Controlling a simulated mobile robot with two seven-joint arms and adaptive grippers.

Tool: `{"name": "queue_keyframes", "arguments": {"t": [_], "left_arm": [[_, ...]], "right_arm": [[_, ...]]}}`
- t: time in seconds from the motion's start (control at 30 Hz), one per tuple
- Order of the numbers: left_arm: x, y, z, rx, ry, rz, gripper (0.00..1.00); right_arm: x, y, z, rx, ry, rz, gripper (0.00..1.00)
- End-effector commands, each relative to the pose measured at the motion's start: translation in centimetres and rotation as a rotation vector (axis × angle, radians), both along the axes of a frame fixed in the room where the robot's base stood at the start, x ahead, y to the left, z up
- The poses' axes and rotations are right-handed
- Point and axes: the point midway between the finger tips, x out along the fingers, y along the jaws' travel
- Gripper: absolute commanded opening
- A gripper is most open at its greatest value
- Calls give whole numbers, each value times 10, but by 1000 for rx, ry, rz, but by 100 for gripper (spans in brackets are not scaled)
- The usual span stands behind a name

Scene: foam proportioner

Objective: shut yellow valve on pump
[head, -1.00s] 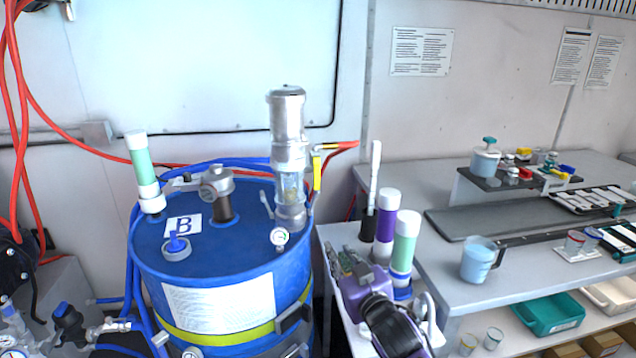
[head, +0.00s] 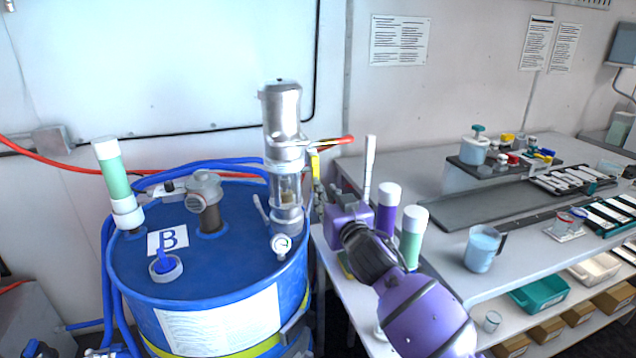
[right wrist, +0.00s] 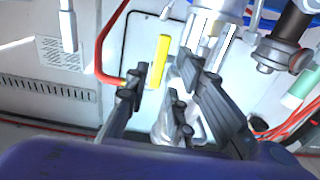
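The yellow valve handle (head: 315,165) hangs roughly vertical beside the silver pump (head: 283,120) on the blue drum, just below the red hose's end. My right gripper (head: 319,190) is at the pump's right side, close to the valve and partly hidden by its own arm. In the right wrist view, the dark fingers (right wrist: 163,80) are spread apart, with the yellow handle (right wrist: 160,62) showing between and beyond their tips. They look open and hold nothing; I cannot tell whether one touches the handle. My left gripper is not in view.
Purple (head: 387,210) and green (head: 412,235) cylinders stand close behind my right arm. A blue cup (head: 482,248) stands on the bench to the right.

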Motion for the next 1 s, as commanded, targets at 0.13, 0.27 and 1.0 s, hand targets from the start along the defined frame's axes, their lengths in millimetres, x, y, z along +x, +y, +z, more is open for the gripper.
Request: {"name": "queue_keyframes", "arguments": {"t": [0.13,0.27,1.0], "left_arm": [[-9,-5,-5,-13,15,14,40],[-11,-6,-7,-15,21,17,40],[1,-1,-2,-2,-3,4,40]], "right_arm": [[25,9,1,-2,-2,1,23],[43,15,0,-1,0,1,23],[60,20,1,-1,-1,1,0]]}}
